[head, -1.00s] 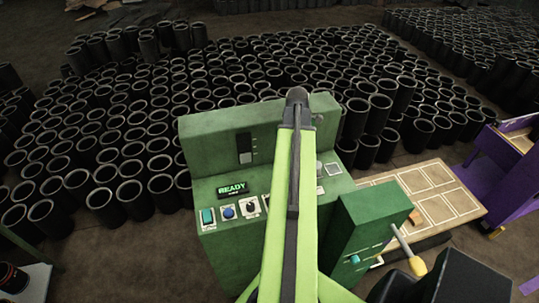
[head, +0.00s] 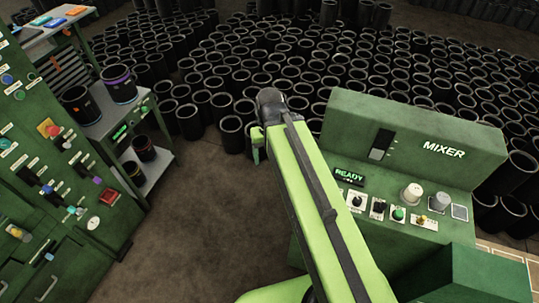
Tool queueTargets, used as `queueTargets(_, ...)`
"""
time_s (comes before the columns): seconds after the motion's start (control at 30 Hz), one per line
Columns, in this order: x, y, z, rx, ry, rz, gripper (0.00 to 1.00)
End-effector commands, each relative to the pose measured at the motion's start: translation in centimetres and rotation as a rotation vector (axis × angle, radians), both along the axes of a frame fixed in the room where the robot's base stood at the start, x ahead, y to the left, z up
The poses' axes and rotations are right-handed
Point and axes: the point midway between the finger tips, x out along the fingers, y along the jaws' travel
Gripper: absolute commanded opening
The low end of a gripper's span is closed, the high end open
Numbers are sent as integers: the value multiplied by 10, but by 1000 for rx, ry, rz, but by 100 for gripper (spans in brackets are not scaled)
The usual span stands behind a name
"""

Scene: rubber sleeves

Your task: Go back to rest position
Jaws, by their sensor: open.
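My green arm reaches up and to the left from the bottom of the head view. My gripper (head: 257,153) is at its far end, with part of a green finger showing left of the dark joint. The rest of the gripper is hidden behind the arm. It is open, and I see nothing held in it. It appears over the brown floor, left of the green mixer console (head: 415,125).
The console has a lit READY display (head: 349,176), knobs and buttons. A green control cabinet (head: 50,190) stands at the left beside a shelf cart (head: 112,118) with dark sleeves. Many black sleeves (head: 230,128) fill the back. Bare floor (head: 190,225) lies between cabinet and console.

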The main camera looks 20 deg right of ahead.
Motion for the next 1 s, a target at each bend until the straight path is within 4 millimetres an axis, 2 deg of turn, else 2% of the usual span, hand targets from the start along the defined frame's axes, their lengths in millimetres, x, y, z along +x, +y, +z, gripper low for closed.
queueTargets(0.27,0,3,0,0,0,-10,71)
queueTargets(0.37,0,3,-13,0,0,-9,71)
queueTargets(0.47,0,3,-41,0,0,-9,71)
queueTargets(0.6,0,2,-94,0,0,-9,71)
queueTargets(0.7,0,2,-119,0,0,-9,71)
queueTargets(0.77,0,2,-123,0,0,-9,71)
queueTargets(1.0,0,2,-115,0,0,-9,71)
